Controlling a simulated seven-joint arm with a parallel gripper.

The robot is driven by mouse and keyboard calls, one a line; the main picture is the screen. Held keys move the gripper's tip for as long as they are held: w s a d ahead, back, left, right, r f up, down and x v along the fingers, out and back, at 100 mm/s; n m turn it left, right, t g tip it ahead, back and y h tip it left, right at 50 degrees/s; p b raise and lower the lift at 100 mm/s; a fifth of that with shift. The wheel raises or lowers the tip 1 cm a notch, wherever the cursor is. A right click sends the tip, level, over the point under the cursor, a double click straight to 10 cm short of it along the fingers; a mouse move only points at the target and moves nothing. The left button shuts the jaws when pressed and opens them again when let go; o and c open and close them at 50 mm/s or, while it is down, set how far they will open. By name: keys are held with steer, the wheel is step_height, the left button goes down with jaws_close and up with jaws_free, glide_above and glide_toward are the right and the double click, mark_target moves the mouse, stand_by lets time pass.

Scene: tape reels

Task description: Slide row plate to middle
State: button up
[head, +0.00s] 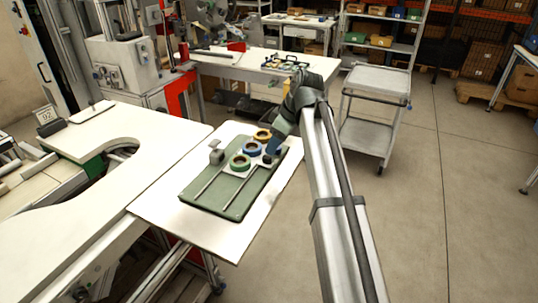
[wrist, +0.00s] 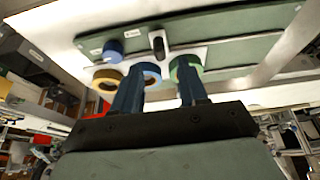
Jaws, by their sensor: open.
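The row plate (wrist: 137,58) is a white plate on a green board (head: 232,203), at one end of its rails. It bears a green reel (head: 240,162), a blue reel (head: 252,149) and a yellow-orange reel (head: 263,135). A dark upright knob (wrist: 158,43) stands on the plate. My gripper (wrist: 160,85) is open, with its blue fingers spread near the middle blue reel and the green reel. Nothing is clearly held; I cannot tell whether the fingers touch the reels. The arm partly hides the plate in the head view.
A grey block (head: 216,156) stands at the board's left edge. The board lies on a white table (head: 160,213), with bare tabletop around it. A cream workbench (head: 130,135) with a curved cutout adjoins on the left. A grey cart (head: 372,110) stands beyond the arm.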

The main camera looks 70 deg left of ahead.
mark_target(268, 156)
steer(key=shift+x, duration=2.85)
steer(key=c, duration=0.8)
